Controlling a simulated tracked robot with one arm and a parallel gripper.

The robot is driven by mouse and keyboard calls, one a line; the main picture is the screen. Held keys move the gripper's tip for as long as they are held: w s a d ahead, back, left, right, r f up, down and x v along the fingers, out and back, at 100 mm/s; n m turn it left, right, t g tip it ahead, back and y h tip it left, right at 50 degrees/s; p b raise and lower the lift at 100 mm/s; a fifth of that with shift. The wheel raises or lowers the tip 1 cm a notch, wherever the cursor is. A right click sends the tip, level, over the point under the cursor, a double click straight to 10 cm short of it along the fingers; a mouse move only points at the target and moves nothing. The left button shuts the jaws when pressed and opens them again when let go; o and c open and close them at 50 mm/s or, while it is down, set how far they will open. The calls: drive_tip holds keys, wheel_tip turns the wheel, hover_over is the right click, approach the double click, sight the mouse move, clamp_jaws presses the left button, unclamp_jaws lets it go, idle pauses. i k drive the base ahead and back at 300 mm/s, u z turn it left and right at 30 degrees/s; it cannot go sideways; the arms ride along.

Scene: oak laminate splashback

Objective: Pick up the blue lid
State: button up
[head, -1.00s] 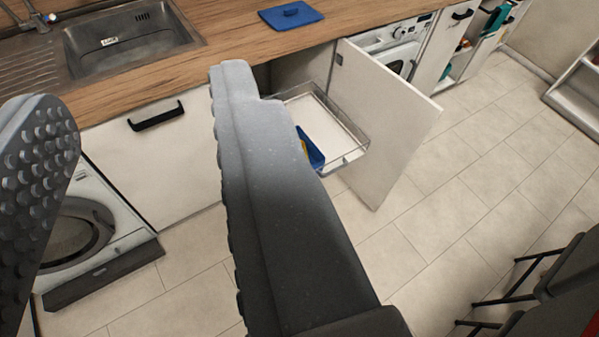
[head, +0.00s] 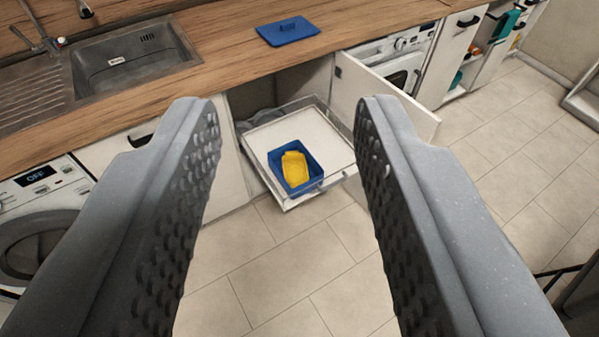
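The blue lid (head: 288,31) is a flat rectangle with a small raised handle. It lies on the wooden counter at the top middle of the head view, to the right of the sink. My gripper (head: 285,105) is open and empty, its two grey studded fingers wide apart in the foreground. The lid shows beyond the fingertips, between and above them in the picture, and nothing touches it. A blue box (head: 318,172) with a yellow item (head: 295,168) in it sits in the pulled-out drawer below the counter.
The white wire-sided drawer (head: 265,135) stands out from the cabinet, with an open cabinet door (head: 400,95) to its right. The sink (head: 130,60) is at the left. Counter around the lid is bare. The tiled floor (head: 290,270) in front is clear.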

sight(287, 31)
drive_tip(key=z, duration=0.05)
drive_tip(key=i, duration=1)
drive_tip(key=u, duration=0.05)
